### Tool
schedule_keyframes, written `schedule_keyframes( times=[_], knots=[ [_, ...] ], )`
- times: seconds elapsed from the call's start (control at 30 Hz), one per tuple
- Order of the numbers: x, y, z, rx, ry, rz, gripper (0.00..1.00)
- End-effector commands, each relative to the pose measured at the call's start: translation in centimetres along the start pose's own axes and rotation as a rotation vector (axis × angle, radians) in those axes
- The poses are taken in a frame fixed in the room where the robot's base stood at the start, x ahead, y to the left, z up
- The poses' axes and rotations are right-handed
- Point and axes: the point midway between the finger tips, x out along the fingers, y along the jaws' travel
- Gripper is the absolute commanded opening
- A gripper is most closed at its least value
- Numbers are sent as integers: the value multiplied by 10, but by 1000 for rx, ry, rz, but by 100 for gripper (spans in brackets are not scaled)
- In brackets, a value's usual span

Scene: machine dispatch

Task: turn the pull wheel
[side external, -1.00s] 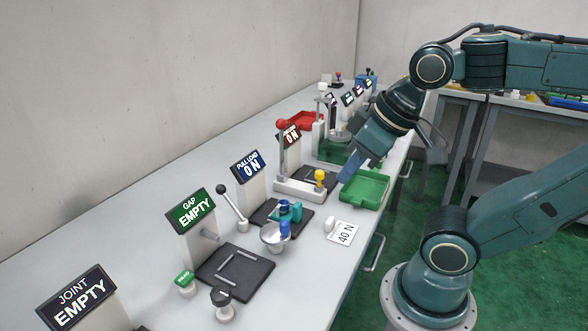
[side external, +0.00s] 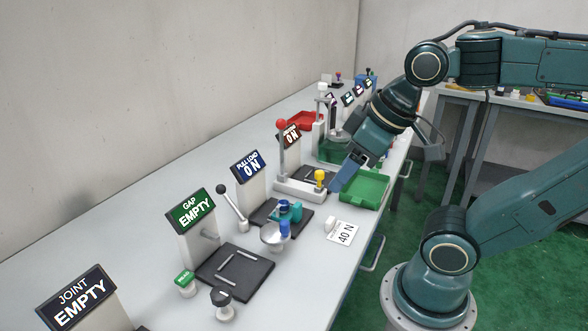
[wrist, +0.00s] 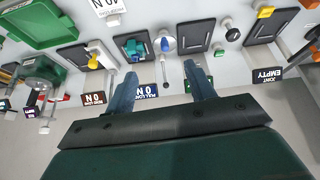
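The pull load station has a sign (side external: 251,166) reading "PULL LOAD 0 N" and a dark pad with teal blocks (side external: 296,213). A pale round wheel with a blue knob (side external: 284,229), which looks like the pull wheel, stands at the pad's near corner. The wheel (wrist: 164,42) also shows in the wrist view, ahead of the fingers. My gripper (side external: 337,186) is above the bench near the green tray, right of and beyond the wheel, and touches nothing I can see. In the wrist view its two fingers (wrist: 162,78) are spread wide with nothing between them.
A lever with a black ball (side external: 231,204) stands left of the wheel. A "40 N" card (side external: 343,233) lies to its right. The gap station's dark pad (side external: 236,285) is nearer. A green tray (side external: 372,190) and a yellow-knobbed station (side external: 319,177) are close to my gripper.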

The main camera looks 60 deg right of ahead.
Motion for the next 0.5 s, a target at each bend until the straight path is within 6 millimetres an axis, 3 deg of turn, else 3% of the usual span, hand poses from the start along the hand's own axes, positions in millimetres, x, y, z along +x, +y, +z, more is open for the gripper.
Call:
schedule_keyframes(
  times=[0.03,0.13,0.5],
  knots=[
    [1,0,-2,-32,-10,-1,65],
    [4,0,-8,-122,-34,-5,83],
    [24,0,-38,-621,-147,-61,83]
  ],
)
